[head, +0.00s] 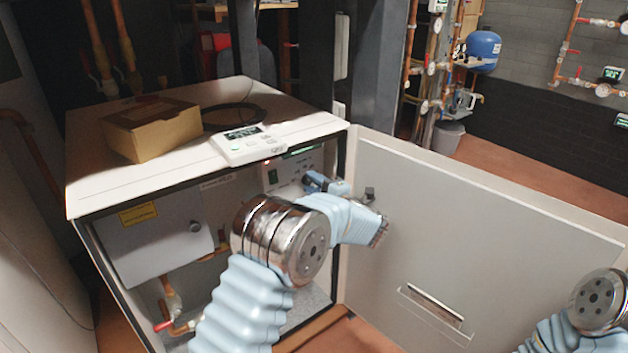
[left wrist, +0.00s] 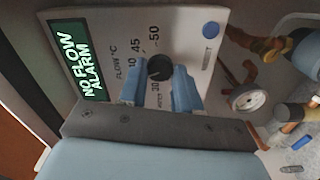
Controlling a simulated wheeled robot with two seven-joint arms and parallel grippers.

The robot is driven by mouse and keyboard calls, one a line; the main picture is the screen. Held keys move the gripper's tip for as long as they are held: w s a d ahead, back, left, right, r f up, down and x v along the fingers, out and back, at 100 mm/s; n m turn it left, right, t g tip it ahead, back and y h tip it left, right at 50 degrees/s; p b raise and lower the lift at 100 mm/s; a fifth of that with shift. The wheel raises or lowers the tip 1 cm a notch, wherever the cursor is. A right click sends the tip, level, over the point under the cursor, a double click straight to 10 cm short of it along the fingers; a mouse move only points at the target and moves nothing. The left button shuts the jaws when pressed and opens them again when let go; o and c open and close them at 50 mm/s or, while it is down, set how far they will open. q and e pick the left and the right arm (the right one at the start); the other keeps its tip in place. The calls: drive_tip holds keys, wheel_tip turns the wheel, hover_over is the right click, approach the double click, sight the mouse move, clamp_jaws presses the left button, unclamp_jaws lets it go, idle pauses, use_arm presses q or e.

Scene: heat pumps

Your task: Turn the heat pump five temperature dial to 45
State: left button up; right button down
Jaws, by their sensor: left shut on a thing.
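The heat pump (head: 210,130) is a white cabinet with its front door open. Its control panel (head: 285,172) sits inside at the upper right; in the left wrist view the panel (left wrist: 190,28) reads "NO FLOW ALARM" on a green screen (left wrist: 82,60). The black temperature dial (left wrist: 159,66) has numbers around it, among them 10, 30, 45 and 50. My left gripper (head: 312,181) reaches into the cabinet at the panel. Its blue fingers (left wrist: 155,88) are on both sides of the dial, shut on it. I cannot read the dial's pointer clearly. My right gripper is out of view.
The open door (head: 470,235) stands to the right of my left arm. A cardboard box (head: 152,128) and a white controller (head: 247,145) lie on the cabinet top. A grey inner box (head: 158,240), copper pipes (head: 180,300) and a round gauge (left wrist: 247,98) are inside.

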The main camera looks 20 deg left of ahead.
use_arm(q)
drive_tip(key=m+p, duration=0.2)
drive_tip(key=m, duration=0.2)
drive_tip(key=shift+r+m+p, duration=0.1)
drive_tip(key=shift+m+p, duration=0.3)
drive_tip(key=m+p, duration=0.2)
drive_tip(key=m, duration=0.1)
drive_tip(key=shift+m, duration=0.3)
drive_tip(key=shift+m+p, duration=1.45)
drive_tip(key=shift+m, duration=0.65)
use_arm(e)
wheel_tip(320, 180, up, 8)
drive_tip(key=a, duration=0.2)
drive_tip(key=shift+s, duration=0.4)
use_arm(q)
drive_tip(key=shift+f, duration=0.2)
drive_tip(key=o, duration=1.1)
drive_tip(key=shift+c, duration=0.2)
